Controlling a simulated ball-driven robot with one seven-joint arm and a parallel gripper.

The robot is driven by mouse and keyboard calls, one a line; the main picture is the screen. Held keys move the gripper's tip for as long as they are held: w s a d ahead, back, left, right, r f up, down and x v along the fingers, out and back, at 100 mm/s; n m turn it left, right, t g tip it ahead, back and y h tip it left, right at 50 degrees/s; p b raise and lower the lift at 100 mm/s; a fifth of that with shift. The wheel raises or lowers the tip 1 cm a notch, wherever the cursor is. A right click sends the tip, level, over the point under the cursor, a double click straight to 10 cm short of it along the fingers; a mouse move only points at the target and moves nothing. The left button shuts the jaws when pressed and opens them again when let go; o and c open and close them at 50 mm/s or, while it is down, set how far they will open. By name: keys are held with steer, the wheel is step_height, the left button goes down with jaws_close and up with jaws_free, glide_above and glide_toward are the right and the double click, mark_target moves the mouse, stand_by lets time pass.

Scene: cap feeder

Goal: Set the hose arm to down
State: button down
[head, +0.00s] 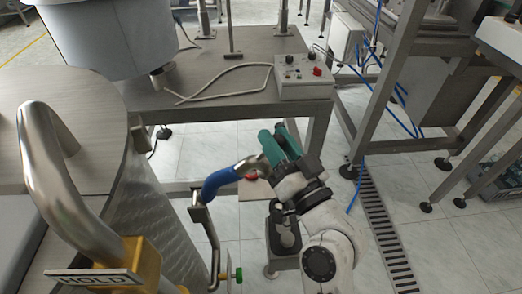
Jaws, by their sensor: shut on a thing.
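The hose arm appears to be the bent piece with a blue sleeve (222,180) and a bare metal end, in the middle of the head view. It rises from a metal bracket and rod beside the round drum, and its metal end points up and to the right. My gripper (265,150), with teal fingers, is shut on the metal end of the hose arm. The exact contact is partly hidden by the fingers.
A metal table (235,110) holds a control box (302,77) with knobs and cable. A frame (385,85) with blue hoses stands at right. Tiled floor lies between.

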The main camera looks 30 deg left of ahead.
steer(key=w+d+f+m+t+b, duration=0.2)
steer(key=d+f+m+b, duration=0.1)
steer(key=f+b, duration=0.2)
steer(key=shift+d+f+m+b, duration=0.15)
steer(key=shift+d+m+b, duration=0.15)
steer(key=shift+b, duration=0.55)
steer(key=shift+w, duration=0.15)
steer(key=c, duration=0.8)
jaws_free()
steer(key=s+d, duration=0.8)
steer(key=d, duration=0.2)
steer(key=shift+s+d+f+b, duration=0.15)
steer(key=shift+f+b, duration=0.1)
steer(key=shift+b, duration=0.05)
